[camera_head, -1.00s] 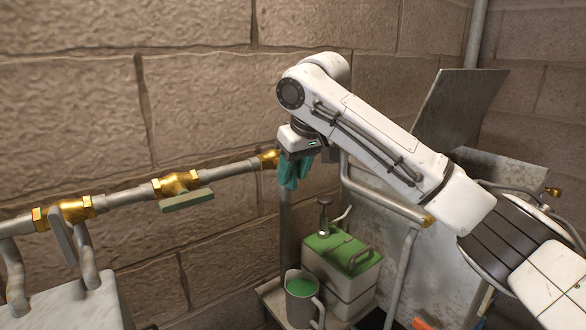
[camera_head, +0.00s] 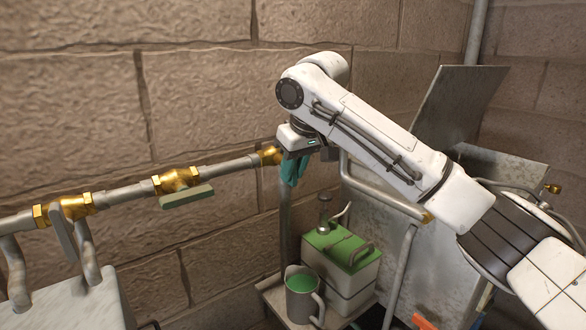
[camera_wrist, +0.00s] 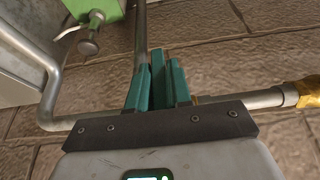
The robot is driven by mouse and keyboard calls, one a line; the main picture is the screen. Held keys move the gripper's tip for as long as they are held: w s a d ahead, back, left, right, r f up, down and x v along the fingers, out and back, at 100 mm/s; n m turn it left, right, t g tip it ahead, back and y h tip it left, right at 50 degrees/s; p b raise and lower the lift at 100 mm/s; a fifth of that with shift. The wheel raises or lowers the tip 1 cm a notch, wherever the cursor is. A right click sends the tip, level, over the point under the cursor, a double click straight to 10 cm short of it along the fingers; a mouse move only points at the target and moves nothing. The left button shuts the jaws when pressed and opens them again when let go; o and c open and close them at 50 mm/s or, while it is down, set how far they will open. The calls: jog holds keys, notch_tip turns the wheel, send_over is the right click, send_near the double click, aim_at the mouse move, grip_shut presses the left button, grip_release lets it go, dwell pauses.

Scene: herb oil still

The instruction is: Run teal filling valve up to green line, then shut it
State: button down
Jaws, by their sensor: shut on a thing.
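My gripper (camera_head: 290,172) is at the right end of the wall pipe, beside a brass valve body (camera_head: 269,156). In the wrist view, my gripper (camera_wrist: 159,88) has teal fingers on either side of a narrow teal bar, the teal valve's handle (camera_wrist: 158,66), and is shut on it. In the head view the fingers and wrist mostly hide the handle. No green line can be made out in either view.
Two more brass valves sit along the pipe, one with a green lever (camera_head: 187,196), one with a grey lever (camera_head: 62,234). Below my gripper stand a grey jug (camera_head: 303,305) with green contents and a green-topped box (camera_head: 340,280). A metal tank (camera_head: 376,240) stands to the right.

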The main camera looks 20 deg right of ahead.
jog(key=shift+h, duration=0.3)
jog(key=t+h+b, duration=0.1)
jog(key=h, duration=0.2)
jog(key=shift+f+n, duration=0.1)
jog(key=shift+n, duration=0.3)
jog(key=n+t+h+b, duration=0.1)
jog(key=t+h+b, duration=0.1)
jog(key=h, duration=0.2)
jog(key=shift+f, duration=0.1)
jog(key=n+t+h+b, duration=0.1)
jog(key=t+h+b, duration=0.1)
jog(key=h+b, duration=0.1)
jog(key=shift+d+h, duration=0.1)
jog(key=shift+h, duration=0.4)
jog(key=shift+r+n+t+h+b, duration=0.2)
jog(key=shift+n+t+h+b, duration=0.35)
jog(key=shift+h+b, duration=0.5)
jog(key=shift+t, duration=0.25)
jog(key=c, duration=1.1)
grip_release()
jog(key=shift+r, duration=0.1)
